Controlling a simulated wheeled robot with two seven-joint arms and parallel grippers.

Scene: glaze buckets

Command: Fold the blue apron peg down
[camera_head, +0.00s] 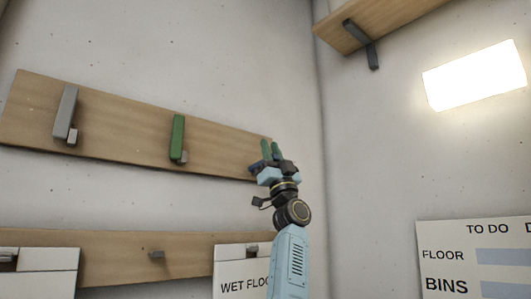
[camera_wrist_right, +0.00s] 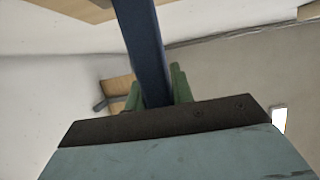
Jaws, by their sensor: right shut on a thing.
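The blue apron peg (camera_wrist_right: 143,40) is a dark blue bar in the right wrist view, running from the top edge down between the green fingers of my right gripper (camera_wrist_right: 157,92). The gripper is shut on it. In the head view my right gripper (camera_head: 270,151) is at the right end of the upper wooden board (camera_head: 100,105). There the gripper mostly hides the blue peg, so its exact angle is hard to tell. My left gripper is not in view.
A grey peg (camera_head: 66,112) and a green peg (camera_head: 177,137) stand upright on the same board, left of my gripper. A lower board (camera_head: 110,250) carries a small hook (camera_head: 157,254) and white signs. A shelf (camera_head: 375,20) is on the right wall.

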